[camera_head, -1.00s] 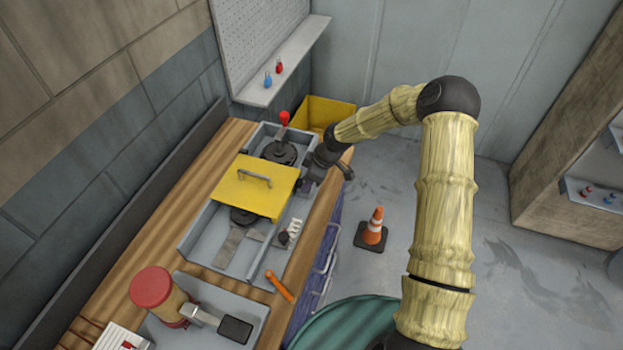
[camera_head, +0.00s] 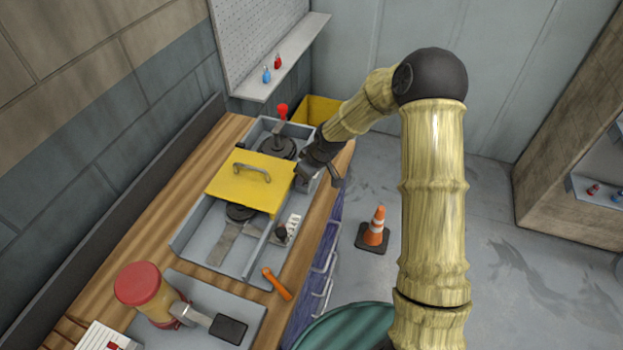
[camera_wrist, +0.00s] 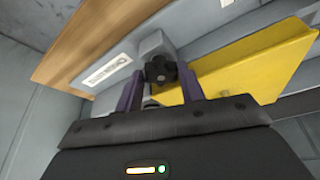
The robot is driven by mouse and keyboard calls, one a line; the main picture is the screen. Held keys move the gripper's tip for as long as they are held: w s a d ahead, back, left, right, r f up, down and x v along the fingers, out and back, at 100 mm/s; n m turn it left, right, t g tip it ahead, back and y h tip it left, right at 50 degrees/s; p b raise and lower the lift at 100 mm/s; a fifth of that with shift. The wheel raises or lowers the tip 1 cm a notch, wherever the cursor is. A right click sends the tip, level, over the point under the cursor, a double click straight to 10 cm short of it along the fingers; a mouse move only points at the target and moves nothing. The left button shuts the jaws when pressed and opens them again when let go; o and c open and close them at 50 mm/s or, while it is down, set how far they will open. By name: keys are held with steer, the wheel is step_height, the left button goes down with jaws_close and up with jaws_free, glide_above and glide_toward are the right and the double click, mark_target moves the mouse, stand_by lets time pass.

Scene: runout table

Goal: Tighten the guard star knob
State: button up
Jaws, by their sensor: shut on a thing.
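The yellow guard (camera_head: 240,190) lies flat over the middle of the grey machine on the bench, with a grey handle on top. The black star knob (camera_wrist: 161,70) sits on a grey block beside the guard's edge in the wrist view. My gripper (camera_wrist: 158,82) has its two purple fingers on either side of the knob and is shut on it. In the head view my gripper (camera_head: 303,174) is at the guard's right corner, where my wrist hides the knob.
A red-topped lever (camera_head: 282,112) stands behind the guard. An orange-handled lever (camera_head: 277,284) is at the machine's near end. A traffic cone (camera_head: 375,228) is on the floor to the right.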

steer(key=shift+s+a+m+b, duration=0.1)
steer(key=shift+a+m+b, duration=0.25)
steer(key=shift+a+m, duration=0.05)
steer(key=o, duration=1)
steer(key=shift+c, duration=0.2)
steer(key=shift+d, duration=0.1)
steer(key=shift+r, duration=0.1)
